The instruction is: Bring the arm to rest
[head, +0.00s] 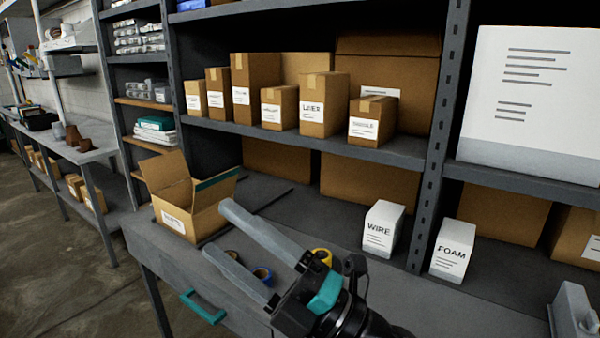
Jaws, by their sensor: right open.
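My right gripper (229,236) reaches in from the lower right over the grey workbench (480,312). Its two long grey fingers are spread apart, with nothing between them. The fingertips are close to an open cardboard box (205,208) in the picture; I cannot tell whether they touch it. My left gripper does not show.
Tape rolls, one blue (262,274) and one yellow (322,256), lie near the fingers, partly hidden. White cartons marked WIRE (382,228) and FOAM (453,250) stand at the back right. A shelf (400,152) with several brown boxes runs above. A grey device (573,312) stands far right.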

